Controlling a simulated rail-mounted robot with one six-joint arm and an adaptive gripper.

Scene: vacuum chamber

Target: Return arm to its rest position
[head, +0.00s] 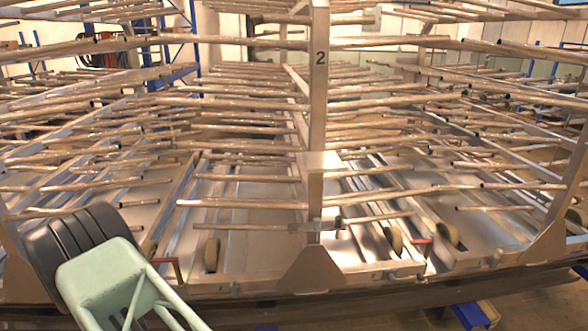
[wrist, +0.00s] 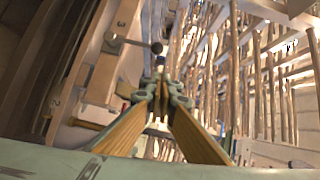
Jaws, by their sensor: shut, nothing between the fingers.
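My gripper (wrist: 160,100) shows in the wrist view, with its two brown fingers running in from the lower left and lower right and meeting near the middle. It is shut and holds nothing. In the head view, a pale green and black part of my arm (head: 100,270) is at the lower left, in front of the rack. The fingers cannot be made out in the head view.
A large metal rack with a central post (head: 318,120) marked 2 fills the head view. Many thin rods stick out from it on both sides at several heights. Its base frame (head: 315,270) has small wheels (head: 212,254) and red handles (head: 168,260). Blue uprights (head: 188,40) stand behind.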

